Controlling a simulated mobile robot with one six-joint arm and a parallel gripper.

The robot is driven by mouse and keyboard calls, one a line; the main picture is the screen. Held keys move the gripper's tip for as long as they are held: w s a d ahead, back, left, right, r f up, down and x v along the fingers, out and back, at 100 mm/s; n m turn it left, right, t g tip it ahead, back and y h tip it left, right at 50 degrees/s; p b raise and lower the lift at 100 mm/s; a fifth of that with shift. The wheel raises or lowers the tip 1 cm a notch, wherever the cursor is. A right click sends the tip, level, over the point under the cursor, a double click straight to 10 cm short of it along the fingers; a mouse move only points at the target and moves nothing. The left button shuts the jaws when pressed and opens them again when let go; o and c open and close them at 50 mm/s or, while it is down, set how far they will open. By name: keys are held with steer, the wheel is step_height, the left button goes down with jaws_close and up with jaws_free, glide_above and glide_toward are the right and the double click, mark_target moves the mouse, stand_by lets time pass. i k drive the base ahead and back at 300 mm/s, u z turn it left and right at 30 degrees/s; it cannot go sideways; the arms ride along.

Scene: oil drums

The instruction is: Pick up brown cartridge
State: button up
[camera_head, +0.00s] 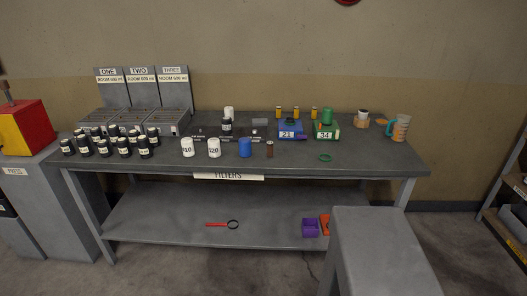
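A small dark brown cylinder (270,149), which looks like the brown cartridge, stands upright near the front edge of the grey workbench (350,158), right of centre. It is just right of a blue cylinder (245,147) and looks apart from it. My gripper is not in view, so nothing shows of its fingers.
White canisters (214,148) stand left of the blue cylinder, with several black bottles (103,147) further left. Behind are a blue box (290,132) and a green box (326,131). A green ring (325,157) lies right. A grey stand (380,235) is in the right foreground.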

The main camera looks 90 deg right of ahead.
mark_target(269, 144)
steer(key=u, duration=0.05)
steer(key=i, duration=1.25)
steer(key=u, duration=0.7)
steer(key=k, duration=0.15)
steer(key=z, duration=2.9)
steer(key=i, duration=0.35)
steer(key=z, duration=0.15)
